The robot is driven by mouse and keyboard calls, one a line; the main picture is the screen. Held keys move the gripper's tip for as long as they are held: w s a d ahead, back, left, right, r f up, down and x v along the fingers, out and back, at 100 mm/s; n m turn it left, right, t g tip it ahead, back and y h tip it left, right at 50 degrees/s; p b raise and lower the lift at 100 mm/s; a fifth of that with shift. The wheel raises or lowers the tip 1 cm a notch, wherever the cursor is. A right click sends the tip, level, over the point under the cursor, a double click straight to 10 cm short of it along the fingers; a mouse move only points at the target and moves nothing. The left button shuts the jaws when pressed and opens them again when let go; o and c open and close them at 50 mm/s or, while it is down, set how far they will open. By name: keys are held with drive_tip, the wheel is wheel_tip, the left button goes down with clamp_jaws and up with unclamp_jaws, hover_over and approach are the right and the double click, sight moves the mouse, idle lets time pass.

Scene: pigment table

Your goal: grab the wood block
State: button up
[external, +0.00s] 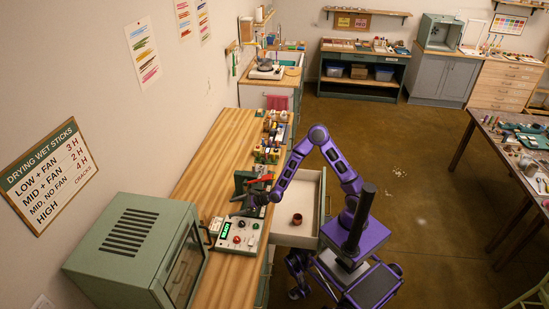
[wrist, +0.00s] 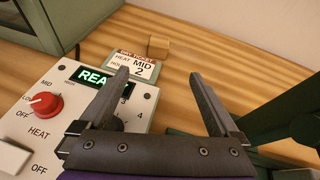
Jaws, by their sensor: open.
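The wood block (wrist: 158,46) is a small light-brown cube on the wooden bench top (wrist: 225,75), seen in the wrist view just behind a small card (wrist: 134,66) reading "HEAT MID 2". My gripper (wrist: 158,76) is open and empty. Its two fingers point toward the block, which lies beyond the fingertips and between their lines, not touched. In the external view my gripper (external: 243,200) is over the bench beside the control box (external: 238,236); I cannot make out the block there.
The control box with a red knob (wrist: 41,105) and a lit display lies under the left finger. A green oven (external: 137,246) stands left of it. A dark green stand (wrist: 290,110) is close on the right. An open drawer (external: 297,230) holds a brown cup (external: 297,219).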

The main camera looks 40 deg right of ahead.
drive_tip(key=shift+d+m, duration=0.2)
drive_tip(key=shift+m, duration=0.4)
drive_tip(key=shift+w+a+f, duration=0.1)
drive_tip(key=shift+w+a, duration=0.05)
drive_tip(key=shift+a, duration=0.05)
approach(202, 216)
drive_tip(key=x, duration=0.3)
drive_tip(key=shift+w+f, duration=0.15)
drive_tip(key=shift+f, duration=0.05)
drive_tip(key=x, duration=0.4)
drive_tip(key=shift+s+a+r+p, duration=0.15)
drive_tip(key=shift+s+a+p, duration=0.05)
drive_tip(key=shift+s+p, duration=0.1)
drive_tip(key=shift+w+a+f, duration=0.2)
drive_tip(key=shift+w+a, duration=0.2)
drive_tip(key=c, duration=1.5)
